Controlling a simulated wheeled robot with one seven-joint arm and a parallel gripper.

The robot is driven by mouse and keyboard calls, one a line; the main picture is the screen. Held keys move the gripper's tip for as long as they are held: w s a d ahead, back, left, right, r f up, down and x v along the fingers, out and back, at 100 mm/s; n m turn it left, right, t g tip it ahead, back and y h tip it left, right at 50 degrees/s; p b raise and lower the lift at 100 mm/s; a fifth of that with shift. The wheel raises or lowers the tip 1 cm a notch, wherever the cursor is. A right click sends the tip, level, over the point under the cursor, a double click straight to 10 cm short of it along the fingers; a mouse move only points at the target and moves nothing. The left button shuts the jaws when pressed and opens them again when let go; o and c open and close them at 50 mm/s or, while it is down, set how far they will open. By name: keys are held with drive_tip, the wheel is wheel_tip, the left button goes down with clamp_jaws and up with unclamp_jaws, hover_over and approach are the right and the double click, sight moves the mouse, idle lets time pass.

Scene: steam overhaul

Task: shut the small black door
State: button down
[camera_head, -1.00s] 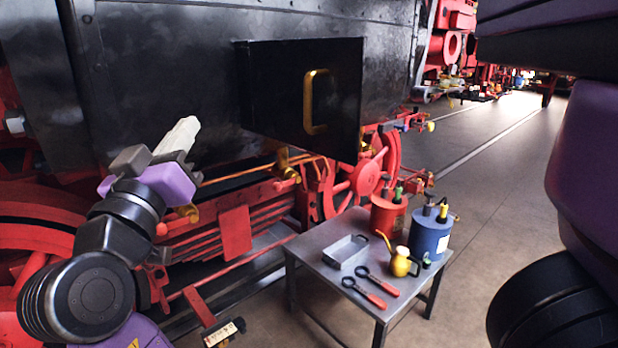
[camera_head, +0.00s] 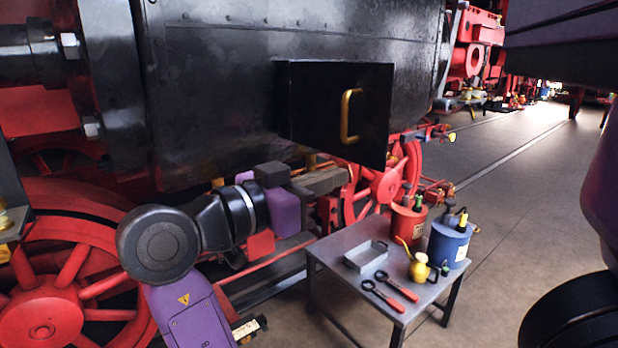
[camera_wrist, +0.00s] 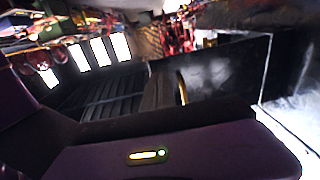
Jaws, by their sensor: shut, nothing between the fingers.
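The small black door (camera_head: 315,105) stands open, sticking out from the side of the large black tank (camera_head: 215,95) of the locomotive. It has a brass handle (camera_head: 350,116) on the face toward me. In the wrist view the door (camera_wrist: 222,78) shows as a dark panel, with part of its handle (camera_wrist: 182,87) at the left. My gripper (camera_head: 335,181) is just below the door's lower edge in the head view, pointing right. It is shut and empty. Whether it touches the door cannot be told. Its fingertips are not clear in the wrist view.
A grey metal table (camera_head: 345,258) stands below and right of the door. It bears a tray (camera_head: 366,256), red-handled tools (camera_head: 398,290), a yellow oil can (camera_head: 419,268), a red can (camera_head: 408,222) and a blue can (camera_head: 448,243). Red wheels (camera_head: 60,300) line the locomotive. Open floor lies right.

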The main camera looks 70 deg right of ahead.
sight(371, 163)
drive_tip(key=p+x, duration=0.1)
drive_tip(key=x, duration=0.6)
drive_tip(key=shift+p, duration=0.4)
drive_tip(key=shift+d, duration=0.1)
drive_tip(key=shift+f, duration=0.1)
